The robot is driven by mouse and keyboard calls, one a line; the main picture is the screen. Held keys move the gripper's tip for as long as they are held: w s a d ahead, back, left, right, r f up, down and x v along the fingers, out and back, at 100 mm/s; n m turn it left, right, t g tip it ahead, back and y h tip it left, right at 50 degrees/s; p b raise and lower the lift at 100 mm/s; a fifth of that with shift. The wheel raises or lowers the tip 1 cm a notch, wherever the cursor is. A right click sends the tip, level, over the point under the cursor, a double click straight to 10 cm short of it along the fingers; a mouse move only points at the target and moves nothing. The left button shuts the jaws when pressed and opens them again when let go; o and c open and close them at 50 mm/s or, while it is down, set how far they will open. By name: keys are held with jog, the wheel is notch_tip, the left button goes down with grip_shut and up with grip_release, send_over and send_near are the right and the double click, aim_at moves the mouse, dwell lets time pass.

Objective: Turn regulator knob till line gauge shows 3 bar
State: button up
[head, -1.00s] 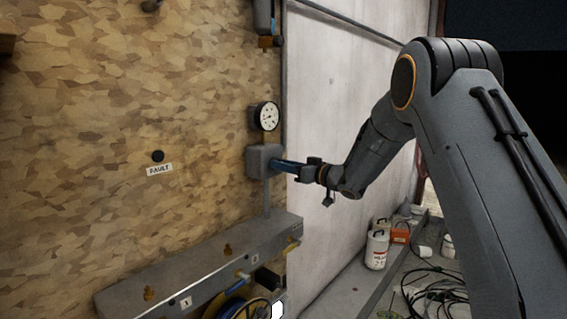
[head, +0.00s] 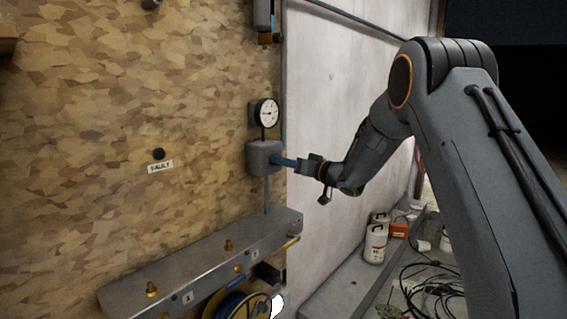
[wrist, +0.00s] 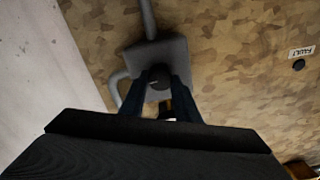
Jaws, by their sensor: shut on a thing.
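The grey regulator body (head: 262,157) is fixed to the wooden board, with the round white line gauge (head: 267,113) above it. The gauge's needle and numbers are too small to read surely. My gripper (head: 279,161) reaches in from the right with its blue fingers at the regulator's front. In the wrist view, my gripper (wrist: 160,82) is shut on the dark regulator knob (wrist: 160,74), one finger on each side of it. The regulator body (wrist: 150,55) shows behind the knob.
A grey manifold ledge (head: 205,262) with brass fittings juts out below the regulator. A black button (head: 158,154) sits above a FAULT label (head: 160,167) on the left. White canisters (head: 376,243) and loose cables (head: 430,285) lie at the lower right.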

jog(key=o, duration=1)
jog(key=shift+o, duration=0.2)
jog(key=b+v, duration=0.2)
jog(key=v, duration=0.5)
jog(key=shift+s+d+b, duration=0.3)
jog(key=shift+b, duration=0.05)
